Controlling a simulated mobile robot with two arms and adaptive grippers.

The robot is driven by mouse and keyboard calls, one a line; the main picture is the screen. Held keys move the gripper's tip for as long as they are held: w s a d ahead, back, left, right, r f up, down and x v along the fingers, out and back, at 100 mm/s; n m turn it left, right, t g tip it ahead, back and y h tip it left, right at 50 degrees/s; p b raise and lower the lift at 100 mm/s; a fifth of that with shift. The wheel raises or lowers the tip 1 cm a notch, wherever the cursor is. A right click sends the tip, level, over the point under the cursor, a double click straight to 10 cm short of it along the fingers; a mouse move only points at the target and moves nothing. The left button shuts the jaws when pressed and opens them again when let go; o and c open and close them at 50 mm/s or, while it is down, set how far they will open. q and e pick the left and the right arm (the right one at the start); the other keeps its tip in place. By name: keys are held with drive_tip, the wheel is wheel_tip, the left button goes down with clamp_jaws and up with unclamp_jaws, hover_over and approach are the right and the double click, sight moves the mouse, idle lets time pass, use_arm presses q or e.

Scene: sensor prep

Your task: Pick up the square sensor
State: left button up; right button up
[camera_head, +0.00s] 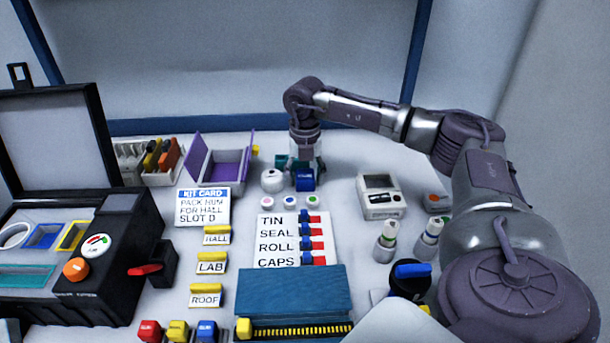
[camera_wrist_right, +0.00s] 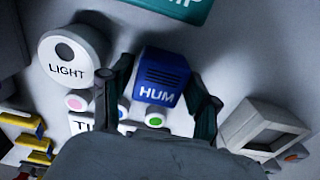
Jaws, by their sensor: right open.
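In the wrist view the open fingers of my right gripper (camera_wrist_right: 160,98) stand on either side of the block. I cannot tell whether they touch it. My left gripper is not in view.
A round white sensor marked LIGHT (camera_wrist_right: 70,62) stands close to the left, also in the head view (camera_head: 271,181). A teal block (camera_wrist_right: 182,8) lies just beyond. A white device (camera_head: 379,197) stands right. An open black case (camera_head: 135,285) fills the left.

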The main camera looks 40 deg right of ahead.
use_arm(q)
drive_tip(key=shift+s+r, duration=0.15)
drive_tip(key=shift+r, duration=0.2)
use_arm(e)
drive_tip(key=shift+f, duration=0.2)
drive_tip(key=c, duration=0.8)
drive_tip(key=shift+c, duration=0.3)
drive_tip(key=shift+r, duration=0.15)
